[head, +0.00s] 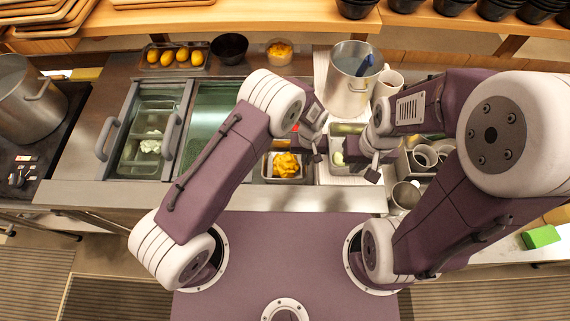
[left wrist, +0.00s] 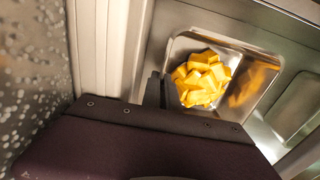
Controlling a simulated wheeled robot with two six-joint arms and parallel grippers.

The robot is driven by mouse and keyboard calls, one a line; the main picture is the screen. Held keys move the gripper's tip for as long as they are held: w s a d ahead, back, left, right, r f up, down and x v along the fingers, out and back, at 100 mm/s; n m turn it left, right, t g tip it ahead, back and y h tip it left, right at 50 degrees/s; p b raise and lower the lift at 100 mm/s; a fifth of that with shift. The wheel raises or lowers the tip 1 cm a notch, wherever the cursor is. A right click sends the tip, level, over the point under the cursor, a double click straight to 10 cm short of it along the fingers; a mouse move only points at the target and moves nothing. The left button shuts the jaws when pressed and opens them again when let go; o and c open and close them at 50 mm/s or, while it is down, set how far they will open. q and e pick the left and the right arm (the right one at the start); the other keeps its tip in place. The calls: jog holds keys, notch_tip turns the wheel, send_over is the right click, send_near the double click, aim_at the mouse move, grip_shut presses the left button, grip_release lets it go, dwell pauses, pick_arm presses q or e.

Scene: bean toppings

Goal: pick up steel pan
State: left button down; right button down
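A small steel pan (head: 270,179) with yellow cut pieces (head: 286,165) sits in the counter in the head view. It also shows in the left wrist view as a square steel pan (left wrist: 233,62). A second steel pan (head: 345,128) with pale pieces sits to its right, partly hidden by my grippers. My left gripper (head: 318,150) is over the right side of the yellow-food pan. In the left wrist view, dark finger parts (left wrist: 160,90) are at this pan's near left edge. My right gripper (head: 368,160) is over the second pan. The opening of both grippers is unclear.
A tall steel pot (head: 350,85) stands behind the grippers, with white cups (head: 388,84) beside it. Lidded bins (head: 145,135) are at the left. A tray of yellow fruit (head: 175,57) and a black bowl (head: 230,48) are behind. Steel cups (head: 424,156) stand at the right.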

pick_arm(q)
notch_tip(320, 180, up, 10)
jog(key=p, duration=0.7)
jog(key=shift+r, duration=0.15)
notch_tip(320, 180, up, 11)
jog(key=p, duration=0.8)
